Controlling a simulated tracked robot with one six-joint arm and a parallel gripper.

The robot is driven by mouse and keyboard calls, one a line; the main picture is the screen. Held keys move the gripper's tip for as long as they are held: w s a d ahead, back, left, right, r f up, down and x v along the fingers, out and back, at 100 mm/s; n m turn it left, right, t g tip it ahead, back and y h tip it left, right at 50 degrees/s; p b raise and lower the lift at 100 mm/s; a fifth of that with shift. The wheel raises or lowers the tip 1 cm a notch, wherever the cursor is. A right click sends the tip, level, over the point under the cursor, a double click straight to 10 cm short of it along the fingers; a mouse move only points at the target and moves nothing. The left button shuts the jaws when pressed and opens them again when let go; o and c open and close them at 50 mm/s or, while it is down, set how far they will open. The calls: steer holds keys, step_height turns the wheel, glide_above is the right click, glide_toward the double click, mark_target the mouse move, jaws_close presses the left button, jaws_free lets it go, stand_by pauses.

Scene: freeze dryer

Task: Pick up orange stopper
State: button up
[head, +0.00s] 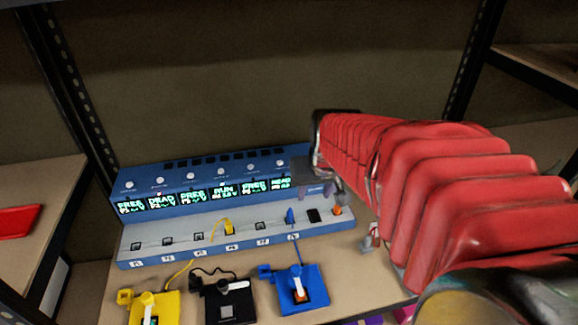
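A small orange stopper (337,211) stands at the right end of the light grey ledge of the blue instrument panel (215,219), beside a dark slot. My gripper (319,189) is at the end of my red-sleeved arm, above and slightly left of the stopper, in front of the right end of the panel. It appears apart from the stopper. Its fingers are small and dark here, so I cannot tell whether they are open or shut.
The panel has lit displays and labelled ports; a yellow plug (228,227) and a blue plug (290,216) sit in ports. Yellow (167,306), black (231,309) and blue (316,281) cabled devices lie in front. Dark shelf posts (70,85) flank the bench.

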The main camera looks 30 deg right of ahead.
steer(key=d+f+m, duration=0.1)
steer(key=d+f, duration=0.3)
steer(key=d, duration=0.6)
steer(key=shift+w+d+f+m+h, duration=0.25)
steer(key=shift+w+d+m+h, duration=0.05)
steer(key=shift+w+d+m, duration=0.1)
steer(key=shift+f, duration=0.1)
glide_toward(338, 208)
steer(key=shift+w+d+f+g, duration=0.15)
steer(key=shift+w+f, duration=0.2)
steer(key=shift+f, duration=0.15)
steer(key=shift+w+d+f+g, duration=0.15)
steer(key=shift+w+f, duration=0.2)
steer(key=shift+f, duration=0.15)
steer(key=shift+w+d+f, duration=0.1)
steer(key=shift+w+f, duration=0.05)
steer(key=shift+f, duration=0.25)
steer(key=shift+f, duration=0.15)
steer(key=shift+x, duration=2.45)
steer(key=shift+w+d, duration=0.1)
steer(key=shift+w, duration=0.05)
steer(key=shift+c, duration=0.5)
jaws_close()
